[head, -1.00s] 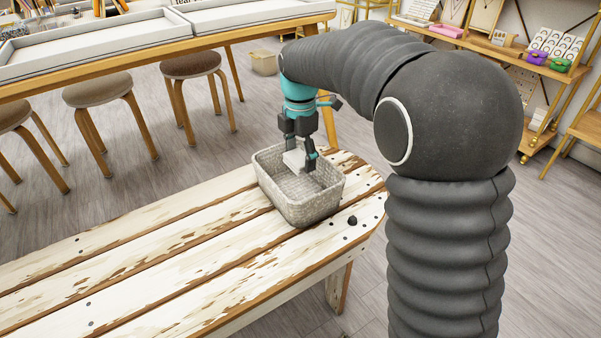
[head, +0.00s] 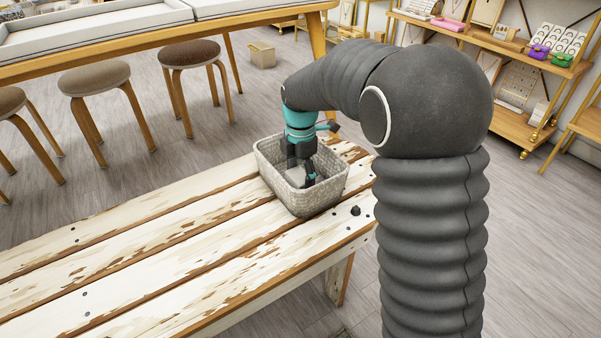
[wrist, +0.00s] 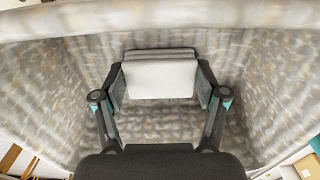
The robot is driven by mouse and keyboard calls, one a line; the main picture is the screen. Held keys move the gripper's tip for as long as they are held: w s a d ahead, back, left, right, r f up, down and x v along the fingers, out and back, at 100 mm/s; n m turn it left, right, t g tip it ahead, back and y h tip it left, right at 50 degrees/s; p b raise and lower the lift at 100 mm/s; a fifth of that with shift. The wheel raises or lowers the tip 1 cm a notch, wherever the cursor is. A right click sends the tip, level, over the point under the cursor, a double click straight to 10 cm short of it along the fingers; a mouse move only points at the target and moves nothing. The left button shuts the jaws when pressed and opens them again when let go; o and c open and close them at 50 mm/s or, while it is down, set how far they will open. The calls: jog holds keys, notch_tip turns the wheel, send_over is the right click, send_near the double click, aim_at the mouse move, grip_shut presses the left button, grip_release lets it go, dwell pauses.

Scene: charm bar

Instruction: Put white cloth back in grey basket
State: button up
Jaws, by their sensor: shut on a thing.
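The grey basket (head: 318,203) is woven and rectangular, and it stands upright near the right end of the white plank table. My gripper (head: 305,181) reaches down inside the basket, below its rim. It is shut on the white cloth (wrist: 161,78), a folded block held between the two fingers (wrist: 160,88). In the wrist view the basket wall (wrist: 55,75) surrounds the gripper and the cloth. In the head view the cloth shows only as a pale patch (head: 296,174). Whether it touches the basket floor I cannot tell.
A small dark knob (head: 355,211) sits on the table (head: 150,250) to the right of the basket. The table's left part is clear. Stools (head: 95,80) and a display table (head: 200,38) stand behind. A shelf (head: 500,45) with wares is at the back right.

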aim_at(301, 175)
jog(key=shift+f, duration=0.1)
jog(key=o, duration=1.2)
notch_tip(301, 175, up, 12)
jog(key=p, duration=0.2)
jog(key=shift+r, duration=0.25)
